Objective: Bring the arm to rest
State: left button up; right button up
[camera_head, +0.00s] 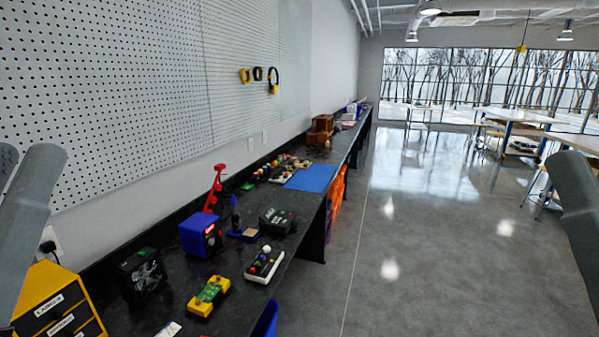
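One grey link of my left arm (32,215) stands at the left edge of the head view, in front of the pegboard wall. One grey link of my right arm (577,200) shows at the right edge, over the open floor. Neither gripper's fingers show in this view, so I cannot see whether they hold anything. Neither arm visibly touches the bench or the things on it.
A long black bench (150,300) runs along the left wall. On it are a yellow drawer cabinet (45,290), a blue box (200,234), a red stand (214,188) and a blue mat (311,178). Tables (515,115) stand far right. The grey floor (430,260) is clear.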

notch_tip(320, 180, up, 36)
jog(key=p, duration=3.1)
jog(key=shift+f+p, duration=0.15)
jog(key=shift+p, duration=0.15)
